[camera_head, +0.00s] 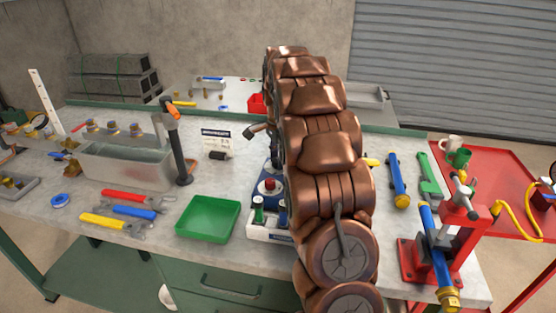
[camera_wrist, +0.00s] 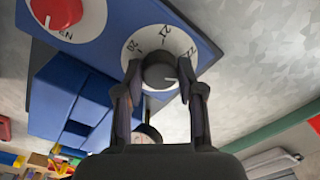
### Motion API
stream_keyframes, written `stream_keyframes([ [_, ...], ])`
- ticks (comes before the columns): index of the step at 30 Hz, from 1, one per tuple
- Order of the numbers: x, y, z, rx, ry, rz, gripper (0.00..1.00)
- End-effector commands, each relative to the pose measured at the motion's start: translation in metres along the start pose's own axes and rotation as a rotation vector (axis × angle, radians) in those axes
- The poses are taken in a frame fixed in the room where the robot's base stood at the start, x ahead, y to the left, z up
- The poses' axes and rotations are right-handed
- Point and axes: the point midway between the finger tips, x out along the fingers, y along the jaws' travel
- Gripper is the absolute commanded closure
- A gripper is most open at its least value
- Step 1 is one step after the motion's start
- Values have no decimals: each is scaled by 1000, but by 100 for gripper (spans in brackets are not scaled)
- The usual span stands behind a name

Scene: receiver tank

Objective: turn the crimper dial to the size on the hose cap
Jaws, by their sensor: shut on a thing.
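In the wrist view, my gripper (camera_wrist: 160,75) is shut on the dark dial knob (camera_wrist: 159,71), one finger on each side. The knob sits on a round white dial (camera_wrist: 140,45) on the blue crimper panel (camera_wrist: 100,22). Marks like 20, 21 or 27, and 22 show on the dial, tilted and hard to read. A light pointer line shows on the knob, toward its right side. In the head view, the blue crimper (camera_head: 268,187) is partly hidden behind my arm, and my gripper is hidden too. No size on a hose cap is readable.
A red knob (camera_wrist: 57,12) sits left of the dial. A blue hose with brass ends (camera_head: 428,235) is at a red vise (camera_head: 410,262); another blue hose (camera_head: 397,180) lies behind. A green tray (camera_head: 208,218), wrenches (camera_head: 122,212) and a metal bin (camera_head: 125,165) occupy the bench's left.

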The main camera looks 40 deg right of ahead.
Motion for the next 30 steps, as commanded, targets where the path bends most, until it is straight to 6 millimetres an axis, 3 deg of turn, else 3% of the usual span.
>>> stream_keyframes([
  [15, -1, 0, 0, 402, 16, -4, 97],
  [30, -1, 0, 0, 520, 20, -4, 97],
])
